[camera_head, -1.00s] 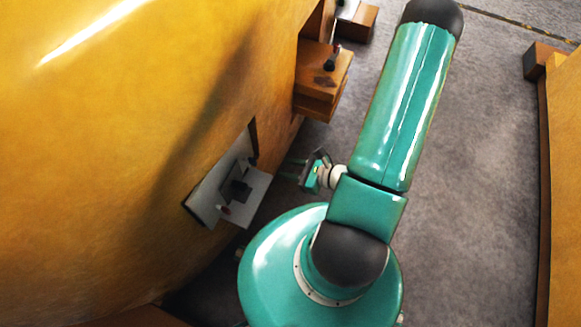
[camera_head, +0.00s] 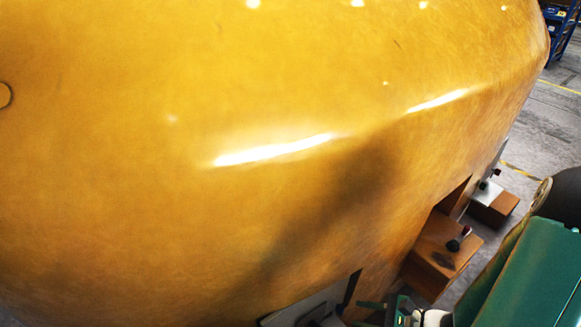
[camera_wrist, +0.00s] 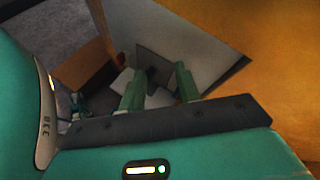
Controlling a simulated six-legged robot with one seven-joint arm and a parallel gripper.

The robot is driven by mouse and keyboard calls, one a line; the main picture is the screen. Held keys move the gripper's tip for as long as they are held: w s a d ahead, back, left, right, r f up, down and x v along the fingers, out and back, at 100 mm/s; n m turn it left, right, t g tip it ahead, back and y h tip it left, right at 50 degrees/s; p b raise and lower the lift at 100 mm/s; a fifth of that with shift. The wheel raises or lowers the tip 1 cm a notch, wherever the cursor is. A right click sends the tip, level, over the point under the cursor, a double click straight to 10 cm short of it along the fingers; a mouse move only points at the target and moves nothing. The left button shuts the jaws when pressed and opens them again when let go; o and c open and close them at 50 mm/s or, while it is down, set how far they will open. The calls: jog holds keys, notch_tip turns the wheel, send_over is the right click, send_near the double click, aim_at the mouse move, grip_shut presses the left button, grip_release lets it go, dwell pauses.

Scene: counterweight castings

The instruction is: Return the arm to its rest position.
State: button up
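My gripper (camera_wrist: 159,78) shows in the wrist view as two green fingers standing apart, with nothing held between them. In the head view, my gripper (camera_head: 372,306) is at the lower edge, partly cut off, just right of the lower opening in the yellow casting (camera_head: 270,90). My green arm fills the lower right corner and most of it is out of the picture.
The big yellow casting wall fills most of the head view. A brown shelf block (camera_head: 436,258) with a small dark knob (camera_head: 460,241) juts out close to my arm. Another brown block (camera_head: 493,207) is farther back. Grey floor (camera_head: 545,125) shows at the right.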

jog(key=s+a+r+n+h, duration=0.1)
jog(key=s+r+n+h, duration=0.1)
jog(key=r+n+h, duration=0.3)
jog(key=s+a+r+n+h, duration=0.1)
jog(key=r+n+h, duration=0.5)
jog(key=r+n, duration=0.8)
notch_tip(320, 180, up, 9)
jog(key=shift+s+a+r+g, duration=0.1)
jog(key=shift+s+a+g, duration=0.2)
jog(key=shift+s, duration=0.4)
